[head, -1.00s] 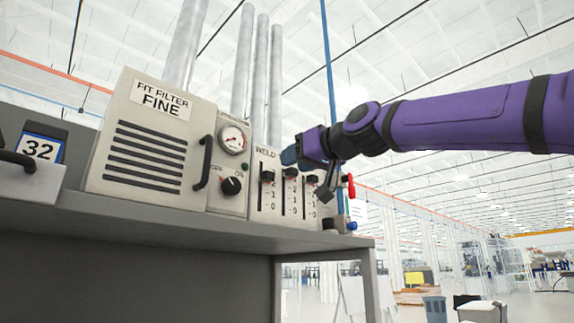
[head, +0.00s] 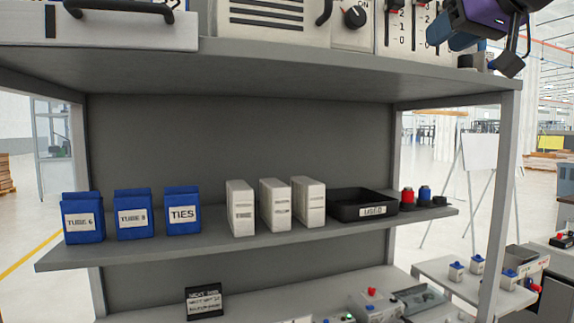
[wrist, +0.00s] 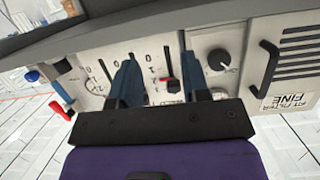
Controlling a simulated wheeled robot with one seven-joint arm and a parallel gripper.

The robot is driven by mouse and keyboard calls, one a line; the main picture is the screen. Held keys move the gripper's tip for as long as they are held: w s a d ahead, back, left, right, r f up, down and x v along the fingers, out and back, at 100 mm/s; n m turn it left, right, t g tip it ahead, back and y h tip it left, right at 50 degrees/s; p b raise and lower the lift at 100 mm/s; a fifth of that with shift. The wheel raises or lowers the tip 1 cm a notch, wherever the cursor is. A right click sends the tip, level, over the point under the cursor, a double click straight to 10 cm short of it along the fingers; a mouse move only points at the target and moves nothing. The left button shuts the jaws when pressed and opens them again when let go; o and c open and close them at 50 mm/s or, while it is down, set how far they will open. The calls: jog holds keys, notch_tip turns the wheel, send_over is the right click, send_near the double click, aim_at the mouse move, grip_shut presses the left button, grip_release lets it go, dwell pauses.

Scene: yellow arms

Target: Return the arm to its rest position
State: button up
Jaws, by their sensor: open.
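My gripper (wrist: 160,82) shows in the wrist view with its two blue fingers spread apart and nothing between them. It is in front of the weld panel (wrist: 152,57), which has several sliders. One slider knob (wrist: 172,84) shows between the fingers in the picture; I cannot tell the gap in depth. In the head view my purple arm end and gripper (head: 452,32) are at the top right, cut off by the frame edge, above the upper shelf's right end.
The upper shelf (head: 300,72) carries the filter unit (head: 272,20) and a dial (head: 354,16). Below, a shelf holds blue boxes (head: 133,215), white boxes (head: 274,207) and a black tray (head: 345,207). In the wrist view a red lever (wrist: 62,110) and blue knob (wrist: 33,76) stand left of the fingers.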

jog(key=s+d+f+m+g+h, duration=0.1)
jog(key=s+f+g, duration=0.2)
jog(key=f, duration=0.8)
jog(key=s+d+f+m+g+h, duration=0.1)
jog(key=s+f+g+h, duration=0.1)
jog(key=s+f, duration=0.6)
jog(key=s+d+f+m+g+h, duration=0.1)
jog(key=s+f+g, duration=0.3)
jog(key=f, duration=1.2)
jog(key=shift+s+d+f, duration=0.15)
jog(key=shift+s, duration=1)
